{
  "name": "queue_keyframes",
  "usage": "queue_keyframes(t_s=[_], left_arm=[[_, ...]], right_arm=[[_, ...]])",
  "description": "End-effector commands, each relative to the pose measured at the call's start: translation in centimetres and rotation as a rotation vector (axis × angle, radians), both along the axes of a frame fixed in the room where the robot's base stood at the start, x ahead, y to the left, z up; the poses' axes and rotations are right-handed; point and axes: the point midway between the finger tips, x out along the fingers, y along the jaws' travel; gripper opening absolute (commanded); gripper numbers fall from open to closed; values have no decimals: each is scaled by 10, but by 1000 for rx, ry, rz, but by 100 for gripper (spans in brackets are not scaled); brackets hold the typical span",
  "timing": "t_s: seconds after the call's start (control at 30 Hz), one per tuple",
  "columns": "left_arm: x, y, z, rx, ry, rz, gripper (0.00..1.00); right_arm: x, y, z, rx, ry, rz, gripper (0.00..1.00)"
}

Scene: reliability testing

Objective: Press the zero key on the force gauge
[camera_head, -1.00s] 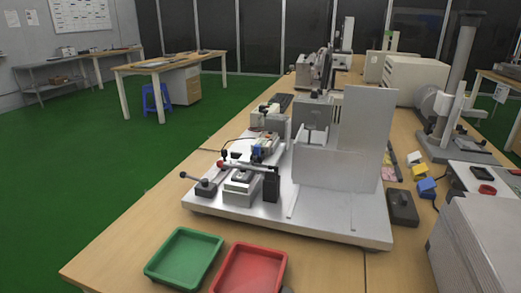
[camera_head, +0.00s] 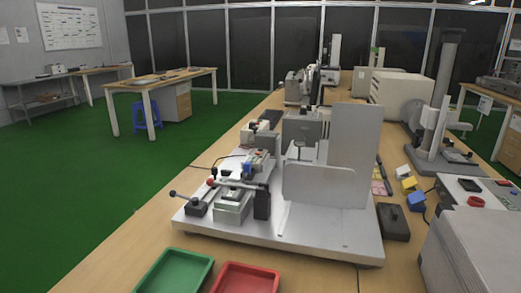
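A test rig stands on the wooden table on a light metal base plate (camera_head: 300,232). An upright metal plate (camera_head: 352,140) rises at its right side. At the rig's left front are a lever with a dark knob (camera_head: 189,201), a clamp block (camera_head: 232,207) and a dark upright block (camera_head: 262,203). A small blue and white device (camera_head: 256,164) sits behind them. I cannot tell which part is the force gauge, and no zero key can be made out. Neither of my grippers is in view.
A green tray (camera_head: 150,287) and a red tray (camera_head: 222,289) lie at the front edge, partly cut off. A dark box (camera_head: 393,222) and small blue and yellow blocks (camera_head: 416,201) lie right of the rig. A grey machine (camera_head: 470,255) fills the right front. Bare tabletop shows left of the rig.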

Motion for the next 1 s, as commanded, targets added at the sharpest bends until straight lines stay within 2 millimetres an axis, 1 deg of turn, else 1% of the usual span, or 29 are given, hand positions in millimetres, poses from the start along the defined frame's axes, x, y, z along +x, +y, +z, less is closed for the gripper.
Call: queue_keyframes(t_s=[0.03,0.1,1.0], left_arm=[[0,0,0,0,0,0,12],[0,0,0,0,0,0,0],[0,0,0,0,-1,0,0]], right_arm=[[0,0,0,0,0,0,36],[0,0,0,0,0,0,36],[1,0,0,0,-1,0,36]])
